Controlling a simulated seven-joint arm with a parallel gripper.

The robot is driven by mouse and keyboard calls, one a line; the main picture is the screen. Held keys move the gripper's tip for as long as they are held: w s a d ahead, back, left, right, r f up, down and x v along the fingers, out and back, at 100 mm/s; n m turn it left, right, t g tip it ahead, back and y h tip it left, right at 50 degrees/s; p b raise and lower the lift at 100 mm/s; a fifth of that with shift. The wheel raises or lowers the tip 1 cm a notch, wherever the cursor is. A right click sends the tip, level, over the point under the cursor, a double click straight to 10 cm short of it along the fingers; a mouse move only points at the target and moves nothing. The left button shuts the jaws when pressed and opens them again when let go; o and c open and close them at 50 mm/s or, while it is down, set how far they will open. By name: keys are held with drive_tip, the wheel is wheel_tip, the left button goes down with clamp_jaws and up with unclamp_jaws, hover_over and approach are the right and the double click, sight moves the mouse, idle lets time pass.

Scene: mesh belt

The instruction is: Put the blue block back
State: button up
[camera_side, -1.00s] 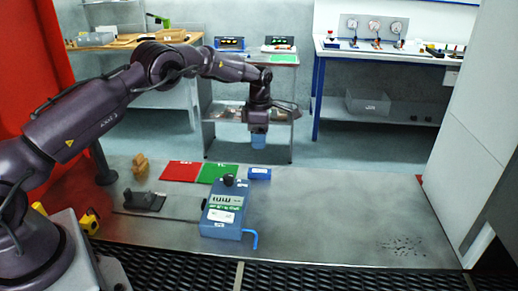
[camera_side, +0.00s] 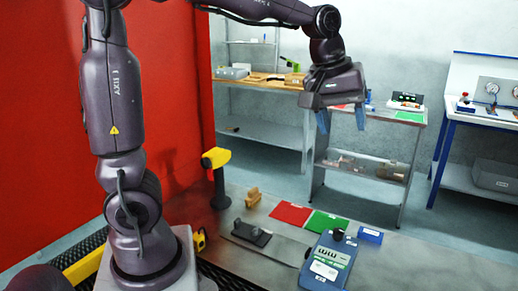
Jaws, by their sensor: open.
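A small blue block (camera_side: 370,236) with a white label lies on the grey work table (camera_side: 430,268). It is right of the green mat (camera_side: 328,222) and beside the black knob of a larger blue device (camera_side: 327,262). A red mat (camera_side: 291,213) adjoins the green one on its left. My gripper (camera_side: 343,126) is open, its two blue fingers spread and pointing down, with nothing between them. It is raised well above the table, apart from the block.
A yellow-headed post (camera_side: 217,172) stands near my arm's base. A wooden piece (camera_side: 253,197) and a dark holder (camera_side: 251,233) lie left of the mats. Shelves and a side bench (camera_side: 467,120) stand behind. The table's right part looks clear.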

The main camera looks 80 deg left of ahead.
drive_tip(key=s+d+f+m+t, duration=0.2)
drive_tip(key=s+m, duration=0.8)
drive_tip(key=s, duration=0.6)
drive_tip(key=shift+d+f, duration=0.25)
drive_tip(key=shift+d, duration=0.35)
